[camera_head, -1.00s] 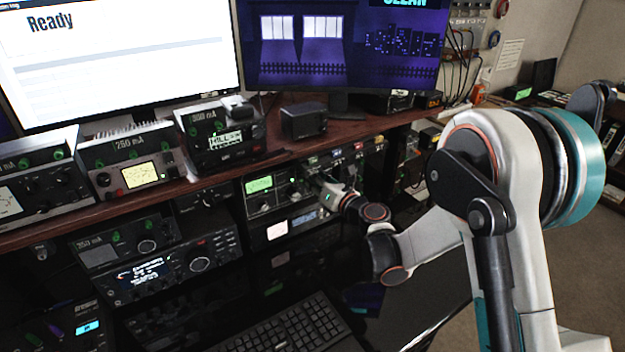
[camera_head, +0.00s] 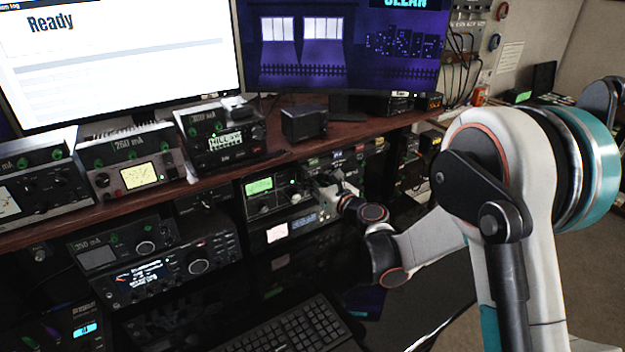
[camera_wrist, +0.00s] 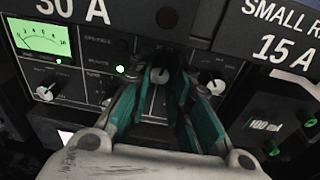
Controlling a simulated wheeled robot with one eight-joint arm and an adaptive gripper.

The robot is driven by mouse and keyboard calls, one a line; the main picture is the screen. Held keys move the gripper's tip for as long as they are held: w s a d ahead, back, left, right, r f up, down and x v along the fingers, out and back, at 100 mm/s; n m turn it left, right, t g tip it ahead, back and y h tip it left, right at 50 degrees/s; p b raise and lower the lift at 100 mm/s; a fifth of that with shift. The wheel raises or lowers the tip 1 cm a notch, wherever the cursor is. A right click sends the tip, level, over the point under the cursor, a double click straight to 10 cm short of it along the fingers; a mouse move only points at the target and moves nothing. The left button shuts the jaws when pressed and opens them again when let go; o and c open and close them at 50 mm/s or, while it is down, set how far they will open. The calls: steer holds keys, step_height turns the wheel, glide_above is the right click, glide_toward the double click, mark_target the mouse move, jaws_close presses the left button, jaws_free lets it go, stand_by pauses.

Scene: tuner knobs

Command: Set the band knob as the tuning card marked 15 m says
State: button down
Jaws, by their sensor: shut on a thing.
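The tuner unit with a green meter (camera_wrist: 40,38) is in the wrist view, under a "30 A" label. Whether this is the band knob I cannot read. Another knob (camera_wrist: 45,91) is at left and one (camera_wrist: 214,86) at right, beside the fingers. In the head view the tuner's green meter (camera_head: 259,186) shows left of my gripper (camera_head: 322,184), whose fingertips are hard to make out. I cannot make out a card marked 15 m.
A wooden shelf (camera_head: 380,124) runs above the tuner with radios and a small black box (camera_head: 303,121) on it. A keyboard (camera_head: 300,328) lies below.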

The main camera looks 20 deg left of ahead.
steer(key=c, duration=1.4)
jaws_free()
steer(key=shift+c, duration=0.2)
steer(key=v, duration=1.2)
